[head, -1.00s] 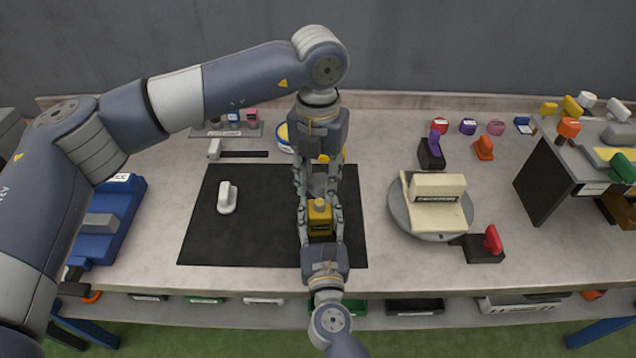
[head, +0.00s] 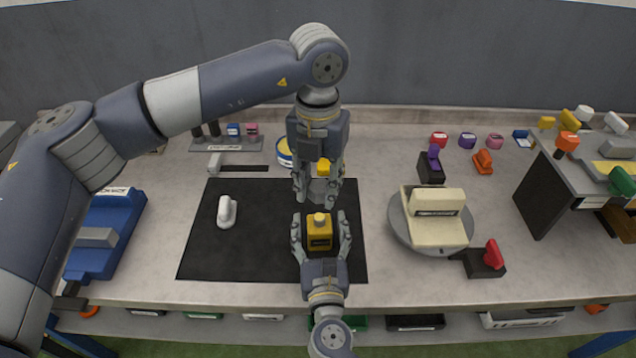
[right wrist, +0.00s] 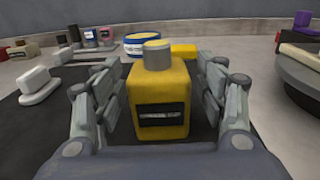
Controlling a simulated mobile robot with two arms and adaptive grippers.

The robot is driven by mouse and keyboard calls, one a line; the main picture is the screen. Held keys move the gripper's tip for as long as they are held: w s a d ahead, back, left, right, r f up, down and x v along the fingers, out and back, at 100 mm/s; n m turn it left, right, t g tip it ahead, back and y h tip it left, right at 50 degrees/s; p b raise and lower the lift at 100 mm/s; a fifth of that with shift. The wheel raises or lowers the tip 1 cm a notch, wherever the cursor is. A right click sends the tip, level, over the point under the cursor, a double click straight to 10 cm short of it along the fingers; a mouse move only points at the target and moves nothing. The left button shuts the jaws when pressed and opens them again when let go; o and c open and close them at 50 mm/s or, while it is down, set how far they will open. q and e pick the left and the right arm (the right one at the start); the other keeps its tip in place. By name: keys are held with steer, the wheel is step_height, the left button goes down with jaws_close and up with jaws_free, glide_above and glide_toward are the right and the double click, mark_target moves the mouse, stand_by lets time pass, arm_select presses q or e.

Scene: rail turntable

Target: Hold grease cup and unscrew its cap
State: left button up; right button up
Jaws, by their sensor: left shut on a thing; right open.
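The grease cup (head: 319,235) is a yellow square bottle with a dark label. It stands upright on the black mat, and its short round neck is bare; it also shows in the right wrist view (right wrist: 158,95). My right gripper (head: 320,217) is open, with one finger on each side of the cup and gaps beside it. My left gripper (head: 318,203) is behind and above the cup, apart from it. It is shut on a grey piece (head: 319,188), which looks like the cap and is partly hidden by the fingers.
A white handle-like part (head: 227,211) lies on the black mat (head: 205,255). A round turntable (head: 397,222) bearing a cream block stands to the right. A blue-and-yellow tin (head: 284,152) is behind my left gripper. Bare mat lies left of the cup.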

steer(key=s, duration=0.8)
steer(key=s+d, duration=0.1)
steer(key=s, duration=0.3)
arm_select(q)
steer(key=shift+s+f, duration=0.1)
arm_select(e)
steer(key=shift+s+f, duration=0.1)
